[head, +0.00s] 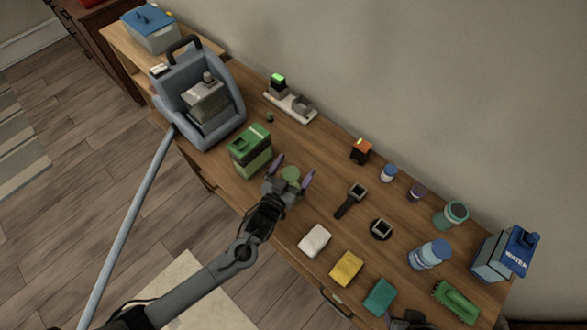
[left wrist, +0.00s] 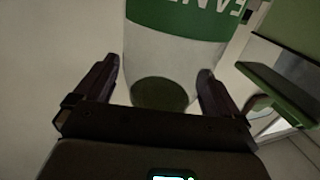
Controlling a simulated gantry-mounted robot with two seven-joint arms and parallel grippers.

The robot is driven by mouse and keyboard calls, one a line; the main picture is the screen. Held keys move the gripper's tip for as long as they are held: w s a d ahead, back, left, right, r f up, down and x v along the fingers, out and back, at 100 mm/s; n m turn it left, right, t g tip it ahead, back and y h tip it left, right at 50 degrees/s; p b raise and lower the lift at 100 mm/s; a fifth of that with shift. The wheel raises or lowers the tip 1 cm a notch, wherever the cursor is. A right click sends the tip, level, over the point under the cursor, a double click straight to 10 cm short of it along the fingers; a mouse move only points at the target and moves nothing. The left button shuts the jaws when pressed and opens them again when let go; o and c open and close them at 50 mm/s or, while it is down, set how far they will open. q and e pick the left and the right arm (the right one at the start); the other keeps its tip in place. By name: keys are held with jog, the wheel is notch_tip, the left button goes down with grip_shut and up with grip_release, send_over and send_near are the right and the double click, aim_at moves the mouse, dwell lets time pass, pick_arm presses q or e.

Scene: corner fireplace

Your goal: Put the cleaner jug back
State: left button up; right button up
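A pale jug with a green label (left wrist: 185,14), partly lettered "EAN", fills the upper middle of the left wrist view and has a dark green round patch low down. In the head view a green round top (head: 291,174) shows between my left gripper's fingers, apparently the same jug. My left gripper (head: 292,168) is open, with one purple-grey finger on each side of it. In the left wrist view a gap shows at the left finger; contact at the right finger is unclear. A dark part of my right arm (head: 410,318) shows at the bottom edge; its fingers are not clear.
A green box (head: 250,150) stands close left of my left gripper. A grey-blue machine (head: 200,95) with a long pole is farther left. The wall bounds the table's back.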

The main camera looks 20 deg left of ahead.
pick_arm(q)
jog(key=shift+r, duration=0.1)
jog(key=shift+s, duration=0.55)
jog(key=s+a+g+y, duration=0.1)
jog(key=s+a+g, duration=0.2)
jog(key=s+g, duration=0.4)
jog(key=s+a+g+y+p, duration=0.1)
jog(key=s+a+g, duration=0.2)
jog(key=s, duration=1.7)
jog(key=g, duration=0.4)
jog(key=shift+a+f+m, duration=0.25)
jog(key=shift+f+m, duration=0.05)
jog(key=shift+f, duration=0.05)
jog(key=shift+r, duration=0.1)
notch_tip(320, 180, up, 29)
jog(key=p, duration=2.9)
jog(key=shift+r+p, duration=0.2)
jog(key=shift+p, duration=0.15)
